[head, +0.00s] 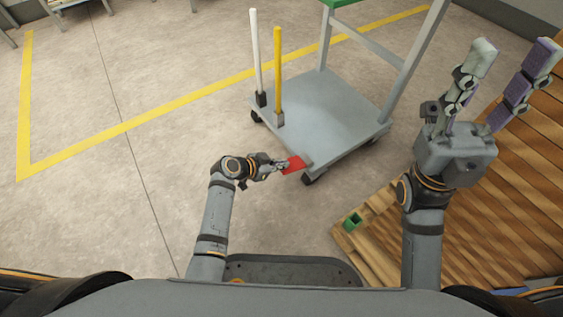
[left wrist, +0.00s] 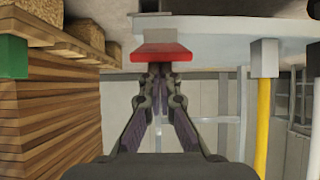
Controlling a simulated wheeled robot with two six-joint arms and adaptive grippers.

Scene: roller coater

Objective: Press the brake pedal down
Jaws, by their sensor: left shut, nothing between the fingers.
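The red brake pedal (head: 294,165) sticks out from the near edge of a grey wheeled cart (head: 325,115). It also shows in the left wrist view (left wrist: 163,51), under the cart's edge in that picture. My left gripper (head: 281,164) is shut and empty, with its fingertips right at the pedal. In the left wrist view the closed fingertips (left wrist: 160,69) line up with the middle of the pedal; I cannot tell whether they touch it. My right gripper (head: 513,50) is open and empty, raised at the right, away from the pedal.
A white lever (head: 255,50) and a yellow lever (head: 278,70) stand on the cart's left side. Slatted wood (head: 490,190) with a green block (head: 352,221) lies at the right. The floor (head: 120,170) left of the cart is clear, with yellow lines.

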